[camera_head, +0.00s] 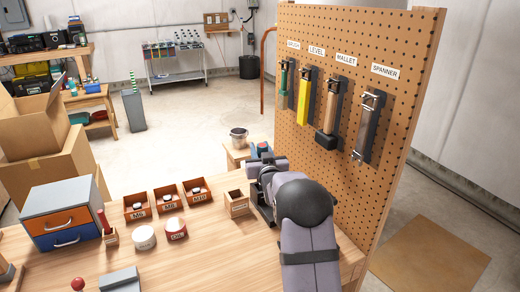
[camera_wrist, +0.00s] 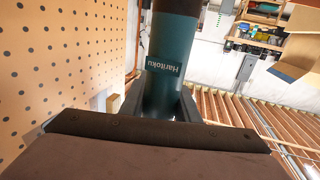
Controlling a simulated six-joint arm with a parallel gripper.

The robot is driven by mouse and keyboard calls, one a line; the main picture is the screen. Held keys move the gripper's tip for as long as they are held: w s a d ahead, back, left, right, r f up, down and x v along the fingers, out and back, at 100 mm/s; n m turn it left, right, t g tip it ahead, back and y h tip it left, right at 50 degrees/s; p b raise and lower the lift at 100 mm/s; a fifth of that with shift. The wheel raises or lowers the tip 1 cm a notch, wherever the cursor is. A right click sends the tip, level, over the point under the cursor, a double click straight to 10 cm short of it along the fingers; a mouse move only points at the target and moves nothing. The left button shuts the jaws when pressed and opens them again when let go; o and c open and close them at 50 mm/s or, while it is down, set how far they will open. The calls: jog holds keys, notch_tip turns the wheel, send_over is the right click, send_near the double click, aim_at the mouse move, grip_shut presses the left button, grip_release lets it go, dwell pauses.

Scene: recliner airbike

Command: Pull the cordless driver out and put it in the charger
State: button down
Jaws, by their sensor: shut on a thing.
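In the wrist view the cordless driver shows as a teal cylindrical body with dark ends (camera_wrist: 167,72), lettered "Haritoku". My gripper (camera_wrist: 160,105) is shut on it, with a dark finger on each side. In the head view my gripper (camera_head: 262,178) is at the right end of the bench, left of the pegboard, and my arm covers much of it. A small teal and red part shows just beyond it. I cannot clearly make out a charger in either view.
The pegboard (camera_head: 350,45) with hung tools stands close on the right. On the wooden bench (camera_head: 195,260) are a small open box (camera_head: 236,204), red part bins (camera_head: 168,199), two round tins, a drawer unit (camera_head: 62,216) and a grey block (camera_head: 121,279). A metal pot (camera_head: 239,137) stands behind.

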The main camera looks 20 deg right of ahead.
jog(key=shift+f+b, duration=2.2)
jog(key=shift+f, duration=0.2)
jog(key=c, duration=1.3)
grip_release()
jog(key=shift+b+v, duration=0.6)
jog(key=shift+v, duration=3.1)
